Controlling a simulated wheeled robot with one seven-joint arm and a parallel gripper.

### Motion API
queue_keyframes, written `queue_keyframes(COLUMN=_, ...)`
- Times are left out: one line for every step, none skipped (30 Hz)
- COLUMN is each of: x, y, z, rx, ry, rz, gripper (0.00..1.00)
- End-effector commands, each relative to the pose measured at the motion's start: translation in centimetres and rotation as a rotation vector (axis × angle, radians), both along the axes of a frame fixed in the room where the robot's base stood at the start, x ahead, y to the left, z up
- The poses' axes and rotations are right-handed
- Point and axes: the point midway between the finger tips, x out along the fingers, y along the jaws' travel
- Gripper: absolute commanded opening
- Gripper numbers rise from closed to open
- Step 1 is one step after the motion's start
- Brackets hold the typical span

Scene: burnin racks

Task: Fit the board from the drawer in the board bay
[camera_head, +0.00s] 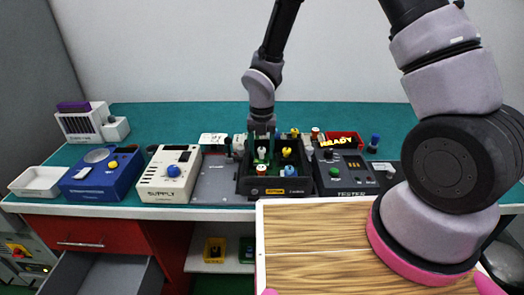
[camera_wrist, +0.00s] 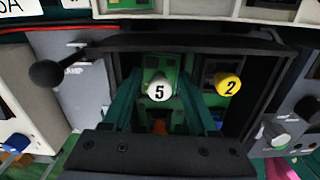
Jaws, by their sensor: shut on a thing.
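The board bay, a black open box (camera_head: 275,186) with a yellow label, stands mid-bench in the head view. My gripper (camera_head: 262,143) reaches down into its left part. In the wrist view my gripper (camera_wrist: 160,108) has its teal fingers on either side of a white knob marked 5 (camera_wrist: 158,90), shut on the board (camera_wrist: 150,74) that bears it. The board is green and lies within the bay's outline; whether it is fully seated I cannot tell. A yellow knob marked 2 (camera_wrist: 228,83) is to its right. The open drawer (camera_head: 103,274) at lower left shows a bare grey inside.
The supply unit (camera_head: 168,177) and a grey plate (camera_head: 215,182) are left of the bay; the tester (camera_head: 345,178) is close on its right. A black ball-ended lever (camera_wrist: 45,73) sticks out at the bay's left. A wooden top (camera_head: 310,250) fills the lower right foreground.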

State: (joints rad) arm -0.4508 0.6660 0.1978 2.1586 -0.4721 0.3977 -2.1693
Motion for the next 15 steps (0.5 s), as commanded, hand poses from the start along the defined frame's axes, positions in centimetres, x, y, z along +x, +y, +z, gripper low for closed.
queue_keyframes(x=-0.29, y=-0.24, z=-0.44, rx=-0.006, ry=0.010, rz=-0.001, gripper=0.04)
queue_keyframes(x=-0.30, y=-0.25, z=-0.46, rx=-0.006, ry=0.010, rz=-0.001, gripper=0.04)
queue_keyframes(x=-0.32, y=-0.26, z=-0.48, rx=-0.007, ry=0.010, rz=-0.001, gripper=0.04)
queue_keyframes(x=-0.33, y=-0.27, z=-0.50, rx=-0.007, ry=0.011, rz=-0.001, gripper=0.04)
queue_keyframes(x=-0.34, y=-0.28, z=-0.51, rx=-0.007, ry=0.011, rz=-0.001, gripper=0.70)
queue_keyframes(x=-0.35, y=-0.29, z=-0.51, rx=-0.007, ry=0.011, rz=-0.001, gripper=0.86)
queue_keyframes(x=-0.36, y=-0.29, z=-0.52, rx=-0.007, ry=0.011, rz=-0.001, gripper=0.94)
queue_keyframes(x=-0.36, y=-0.28, z=-0.52, rx=-0.007, ry=0.011, rz=-0.001, gripper=0.94)
queue_keyframes(x=-0.37, y=-0.26, z=-0.51, rx=-0.007, ry=0.011, rz=0.000, gripper=0.94)
queue_keyframes(x=-0.38, y=-0.25, z=-0.51, rx=-0.007, ry=0.011, rz=0.000, gripper=0.94)
queue_keyframes(x=-0.38, y=-0.24, z=-0.51, rx=-0.007, ry=0.011, rz=0.000, gripper=0.94)
queue_keyframes(x=-0.38, y=-0.22, z=-0.51, rx=-0.006, ry=0.011, rz=0.000, gripper=0.94)
queue_keyframes(x=-0.38, y=-0.21, z=-0.51, rx=-0.006, ry=0.011, rz=0.001, gripper=0.94)
queue_keyframes(x=-0.39, y=-0.19, z=-0.51, rx=-0.006, ry=0.011, rz=0.001, gripper=0.94)
queue_keyframes(x=-0.39, y=-0.18, z=-0.51, rx=-0.006, ry=0.011, rz=0.001, gripper=0.94)
